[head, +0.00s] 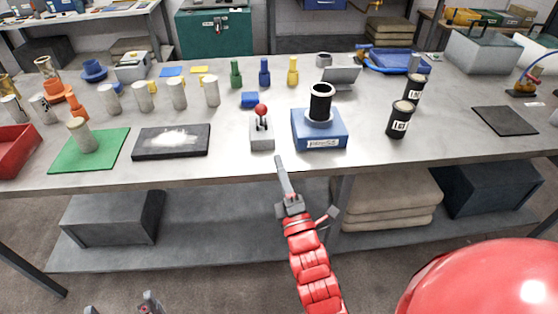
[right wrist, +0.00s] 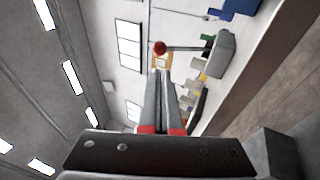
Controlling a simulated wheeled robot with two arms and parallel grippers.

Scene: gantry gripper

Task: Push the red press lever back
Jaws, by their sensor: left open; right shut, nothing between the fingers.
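The press lever is a thin stick with a red ball knob (head: 261,109) on a small grey base (head: 262,136) at the table's front edge. I cannot tell its tilt in the head view. My right gripper (head: 279,161) is shut and empty, just in front of the table edge, slightly right of the lever and apart from it. In the right wrist view the red knob (right wrist: 159,47) shows just beyond the shut fingertips (right wrist: 160,72), with its stick running to the grey base (right wrist: 222,55). My left gripper (head: 121,304) is open and empty, low at the bottom left, away from the table.
A blue box (head: 320,132) bearing a black cylinder (head: 320,101) stands right of the lever. A dark pad (head: 190,149) lies to the left. Two black canisters (head: 400,120) stand further right.

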